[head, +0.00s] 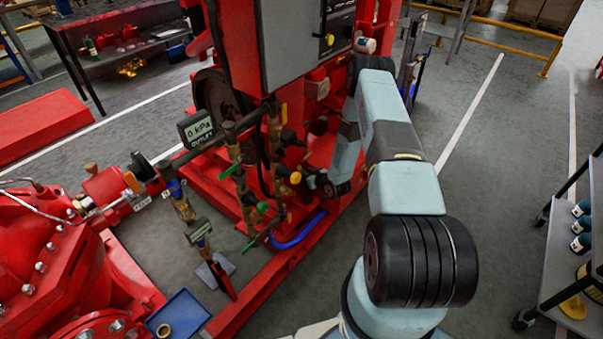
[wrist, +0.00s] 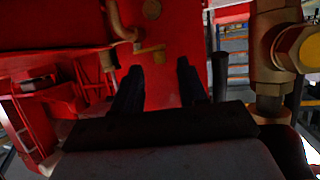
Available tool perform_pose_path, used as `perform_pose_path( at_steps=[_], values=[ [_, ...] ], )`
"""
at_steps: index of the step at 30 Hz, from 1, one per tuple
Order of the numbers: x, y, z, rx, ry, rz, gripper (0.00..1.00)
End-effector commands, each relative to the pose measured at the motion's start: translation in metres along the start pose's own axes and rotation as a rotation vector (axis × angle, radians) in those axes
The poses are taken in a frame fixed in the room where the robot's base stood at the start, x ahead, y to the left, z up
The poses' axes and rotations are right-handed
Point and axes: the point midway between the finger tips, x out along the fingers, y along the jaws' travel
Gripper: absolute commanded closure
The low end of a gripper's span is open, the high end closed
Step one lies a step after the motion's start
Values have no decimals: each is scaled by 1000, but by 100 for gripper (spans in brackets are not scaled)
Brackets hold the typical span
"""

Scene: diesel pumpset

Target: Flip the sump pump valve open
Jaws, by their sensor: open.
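My gripper (head: 322,187) is low beside the red pumpset frame in the head view, just right of the pipework; its fingertips are too small there to make out. In the wrist view my gripper (wrist: 158,66) shows two dark fingers, apart, with nothing held between them. A brass-coloured pipe and short bar (wrist: 148,48) lie past the fingertips, in front of a red panel. I cannot tell if they touch. The pipework carries several valves, with a green handle (head: 239,171) and a yellow knob (head: 296,178). I cannot tell which is the sump pump valve.
A brass fitting with a yellow cap (wrist: 299,47) stands close right of my fingers. A gauge reading 0 kPa (head: 199,129) is on the pipework. A grey control box (head: 295,45) is above. A blue tray (head: 178,316) lies lower left.

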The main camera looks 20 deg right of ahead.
Motion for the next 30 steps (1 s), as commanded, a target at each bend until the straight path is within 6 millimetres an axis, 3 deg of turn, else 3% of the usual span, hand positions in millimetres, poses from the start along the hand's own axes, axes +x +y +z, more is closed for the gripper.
perform_pose_path(
  at_steps=[7,19,30],
  values=[
    [26,0,0,0,2,-1,58],
    [31,0,0,0,1,-1,59],
    [31,0,-1,-1,1,0,94]
  ],
)
